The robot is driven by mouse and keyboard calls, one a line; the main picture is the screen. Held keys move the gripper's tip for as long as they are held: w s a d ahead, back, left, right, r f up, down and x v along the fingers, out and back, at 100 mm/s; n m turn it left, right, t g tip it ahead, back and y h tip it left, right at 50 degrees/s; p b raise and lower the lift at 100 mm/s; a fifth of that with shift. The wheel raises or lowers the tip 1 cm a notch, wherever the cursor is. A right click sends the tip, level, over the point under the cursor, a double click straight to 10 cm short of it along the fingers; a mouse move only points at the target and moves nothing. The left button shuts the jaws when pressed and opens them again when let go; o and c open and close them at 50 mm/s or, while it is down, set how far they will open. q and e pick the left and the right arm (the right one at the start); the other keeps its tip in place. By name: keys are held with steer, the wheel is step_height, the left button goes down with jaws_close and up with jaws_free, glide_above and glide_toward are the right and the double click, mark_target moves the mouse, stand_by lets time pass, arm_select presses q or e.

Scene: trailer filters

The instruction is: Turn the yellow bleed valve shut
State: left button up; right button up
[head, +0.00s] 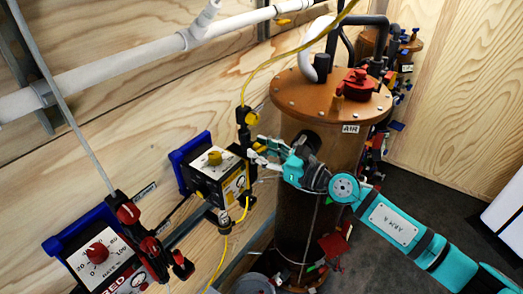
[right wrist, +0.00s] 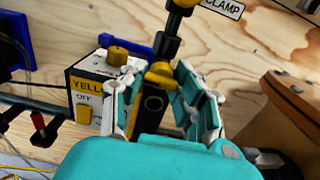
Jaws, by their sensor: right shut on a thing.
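The yellow bleed valve (head: 254,146) sits on a black fitting in the thin yellow line, just right of the yellow control box. In the right wrist view its yellow part (right wrist: 158,72) shows between my fingers, above a dark body. My right gripper (head: 259,153) reaches in from the right and is closed around the valve; it also shows in the right wrist view (right wrist: 162,92), with a finger on each side. The fingers and the teal gripper body hide part of the valve. My left gripper is not in view.
The yellow control box (head: 214,172) with a knob stands close left of the valve. The red control box (head: 103,262) is at lower left. A large brown filter tank (head: 327,100) marked AIR stands right behind my gripper. White pipes (head: 140,60) cross the plywood wall.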

jaws_close()
steer(key=shift+r+m+p, duration=0.15)
steer(key=shift+m+p, duration=0.35)
steer(key=shift+p, duration=0.05)
steer(key=o, duration=1)
jaws_free()
steer(key=shift+o, duration=0.2)
steer(key=v, duration=1.2)
